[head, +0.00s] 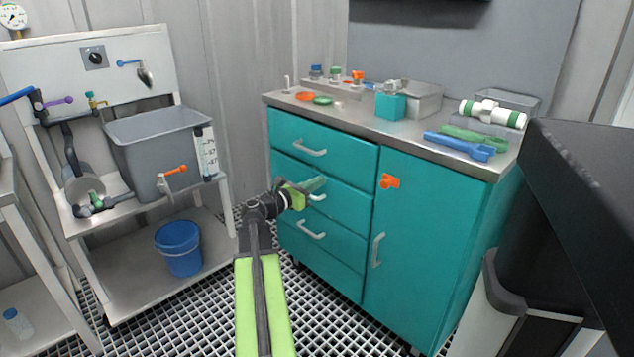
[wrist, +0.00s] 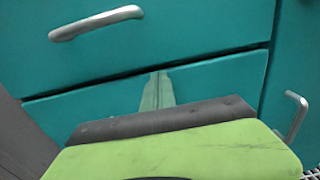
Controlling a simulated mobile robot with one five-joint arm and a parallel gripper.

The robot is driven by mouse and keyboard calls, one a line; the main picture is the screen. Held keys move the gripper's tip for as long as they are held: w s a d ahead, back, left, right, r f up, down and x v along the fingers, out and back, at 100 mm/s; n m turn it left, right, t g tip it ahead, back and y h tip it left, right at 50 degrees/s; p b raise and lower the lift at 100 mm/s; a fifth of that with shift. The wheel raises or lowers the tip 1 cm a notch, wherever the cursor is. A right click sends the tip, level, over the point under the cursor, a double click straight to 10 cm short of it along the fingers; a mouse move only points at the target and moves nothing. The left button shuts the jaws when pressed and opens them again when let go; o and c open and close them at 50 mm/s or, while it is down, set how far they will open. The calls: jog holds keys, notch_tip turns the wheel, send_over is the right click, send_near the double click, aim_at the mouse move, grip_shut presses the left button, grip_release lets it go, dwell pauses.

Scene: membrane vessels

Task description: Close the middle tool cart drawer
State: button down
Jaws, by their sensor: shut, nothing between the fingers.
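The teal tool cart (head: 440,230) stands right of centre in the head view, with a stack of drawers on its left side. The middle drawer (head: 348,200) has a pale handle (head: 317,197), partly hidden by my gripper (head: 316,185). Its front looks nearly flush with the cart; I cannot tell whether a small gap remains. My gripper is shut and empty, its fingertips at the drawer front just above the handle. In the wrist view, the narrow shut fingers (wrist: 158,90) lie against or just before a teal front (wrist: 215,82); contact is unclear.
The top drawer (head: 340,155) and bottom drawer (head: 330,250) lie above and below. A door with an orange latch (head: 390,181) is to the right. Tools and caps crowd the cart top. A sink stand with a blue bucket (head: 179,247) stands left. A black surface (head: 585,220) fills the right edge.

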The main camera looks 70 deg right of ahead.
jog(key=v, duration=1.2)
jog(key=shift+w, duration=0.3)
jog(key=shift+a, duration=0.1)
